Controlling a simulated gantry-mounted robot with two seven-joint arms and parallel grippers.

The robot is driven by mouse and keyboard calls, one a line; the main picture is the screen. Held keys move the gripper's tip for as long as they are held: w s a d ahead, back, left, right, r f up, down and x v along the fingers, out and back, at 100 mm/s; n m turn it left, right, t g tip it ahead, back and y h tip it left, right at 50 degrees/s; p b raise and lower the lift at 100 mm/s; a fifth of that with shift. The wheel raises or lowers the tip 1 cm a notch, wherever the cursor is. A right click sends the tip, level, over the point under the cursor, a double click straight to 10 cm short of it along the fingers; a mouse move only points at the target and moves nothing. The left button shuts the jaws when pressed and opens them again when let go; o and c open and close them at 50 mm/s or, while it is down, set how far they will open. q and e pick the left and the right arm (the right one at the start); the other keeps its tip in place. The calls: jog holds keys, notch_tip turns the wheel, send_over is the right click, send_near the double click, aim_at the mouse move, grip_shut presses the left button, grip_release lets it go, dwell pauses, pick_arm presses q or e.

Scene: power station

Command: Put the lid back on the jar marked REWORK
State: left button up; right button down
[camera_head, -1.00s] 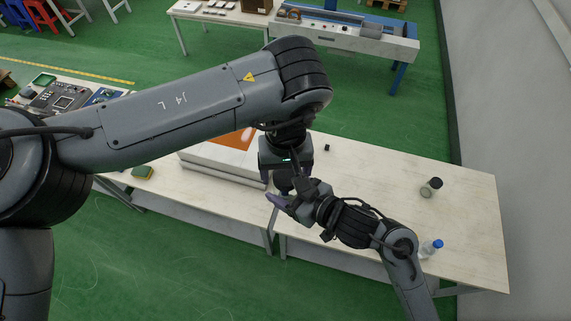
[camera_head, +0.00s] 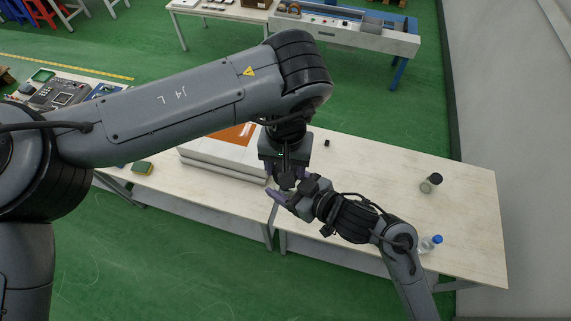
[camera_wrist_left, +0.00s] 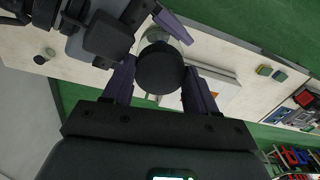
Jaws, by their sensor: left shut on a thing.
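My left gripper (camera_wrist_left: 160,92) is shut on a round black lid (camera_wrist_left: 160,70) with its purple fingers on either side. Above the lid in the left wrist view, part of a clear glass jar (camera_wrist_left: 178,32) shows, partly hidden behind the lid. My right gripper (camera_wrist_left: 140,32) comes from the upper left there, with a purple finger alongside the glass; it appears closed on the jar. I cannot tell whether lid and jar touch, and no marking is readable. In the head view my left gripper (camera_head: 287,181) is just above my right gripper (camera_head: 284,194), near the table's front edge.
A dark-capped jar (camera_head: 431,183) and a blue-capped bottle (camera_head: 431,244) stand on the right of the pale table (camera_head: 385,180). A small black object (camera_head: 326,143) lies behind the grippers. A white box with an orange top (camera_head: 205,158) is left of them. A sponge (camera_head: 142,169) lies further left.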

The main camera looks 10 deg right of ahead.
pick_arm(q)
jog(key=o, duration=1.1)
jog(key=shift+o, duration=0.3)
jog(key=shift+s+d, duration=0.1)
jog(key=shift+d, duration=0.1)
notch_tip(320, 180, up, 3)
jog(key=shift+r, duration=0.2)
jog(key=shift+a+r, duration=0.1)
jog(key=shift+r, duration=0.5)
jog(key=shift+c, duration=0.4)
